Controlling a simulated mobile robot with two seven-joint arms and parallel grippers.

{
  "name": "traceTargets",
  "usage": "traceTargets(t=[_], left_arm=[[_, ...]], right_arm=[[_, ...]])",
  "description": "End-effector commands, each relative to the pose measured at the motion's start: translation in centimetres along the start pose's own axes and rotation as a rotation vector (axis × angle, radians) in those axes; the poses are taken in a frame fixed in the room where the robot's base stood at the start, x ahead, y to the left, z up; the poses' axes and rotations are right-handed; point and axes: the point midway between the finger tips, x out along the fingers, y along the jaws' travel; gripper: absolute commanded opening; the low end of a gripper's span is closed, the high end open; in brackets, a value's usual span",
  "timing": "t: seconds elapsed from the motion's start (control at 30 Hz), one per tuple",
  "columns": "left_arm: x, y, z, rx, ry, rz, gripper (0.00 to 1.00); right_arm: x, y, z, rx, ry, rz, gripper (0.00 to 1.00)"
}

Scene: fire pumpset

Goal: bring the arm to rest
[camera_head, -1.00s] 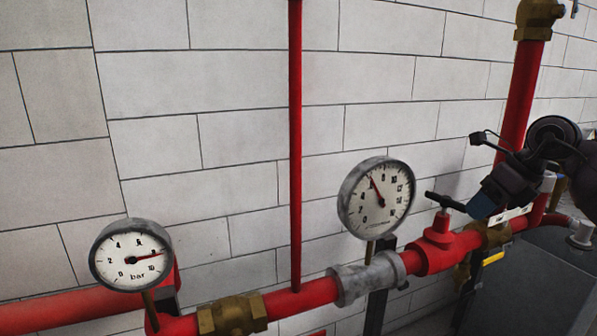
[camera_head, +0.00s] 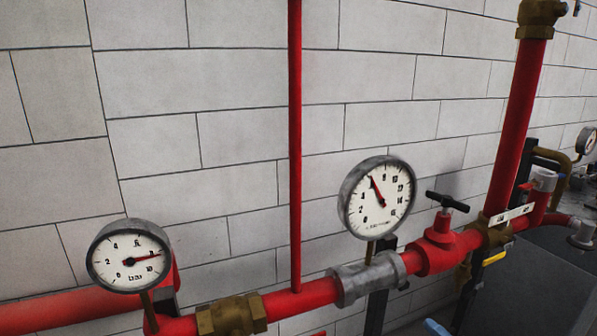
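Neither of my grippers is in the head view now, and no clear part of my arms shows. A red valve (camera_head: 436,248) with a black T-shaped handle (camera_head: 446,202) sits on the red horizontal pipe at right of centre. Nothing touches the handle. A round gauge (camera_head: 377,198) stands left of the valve, its needle pointing up and left. A second gauge (camera_head: 130,257), marked bar, is at lower left with its needle pointing right.
A thin red vertical pipe (camera_head: 295,130) crosses the middle. A thicker red pipe (camera_head: 518,120) rises at right. Brass fittings (camera_head: 232,315) join the pipes. A third gauge (camera_head: 586,141) shows at the right edge. A pale block wall (camera_head: 200,90) stands behind.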

Motion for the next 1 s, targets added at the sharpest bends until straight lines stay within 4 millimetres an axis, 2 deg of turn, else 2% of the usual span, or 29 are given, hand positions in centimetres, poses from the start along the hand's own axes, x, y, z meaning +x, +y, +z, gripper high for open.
traceTargets(t=[0.03, 0.23, 0.4, 0.5, 0.6, 0.7, 1.0], left_arm=[[0.0, 0.0, 0.0, 0.000, 0.001, 0.000, 0.43], [0.2, 0.0, -0.3, 0.001, 0.005, 0.001, 0.43], [0.3, 0.0, -0.5, 0.002, 0.010, 0.002, 0.43], [0.4, 0.0, -0.6, 0.002, 0.012, 0.002, 0.43], [0.4, 0.0, -0.7, 0.003, 0.013, 0.002, 0.43], [0.4, 0.0, -0.7, 0.003, 0.014, 0.002, 0.43], [0.4, 0.0, -0.7, 0.002, 0.013, 0.002, 0.43]], right_arm=[[-1.8, -1.6, 0.7, 0.104, -0.102, 0.023, 0.43], [-9.5, -7.6, 2.9, 0.488, -0.508, 0.083, 0.43], [-16.3, -13.1, 2.5, 0.781, -0.811, 0.099, 0.43], [-19.2, -15.4, 1.8, 0.903, -0.933, 0.098, 0.43], [-20.9, -16.8, 1.1, 0.978, -1.005, 0.095, 0.43], [-21.6, -17.4, 0.8, 1.011, -1.035, 0.094, 0.43], [-21.7, -17.5, 0.8, 1.014, -1.039, 0.093, 0.43]])
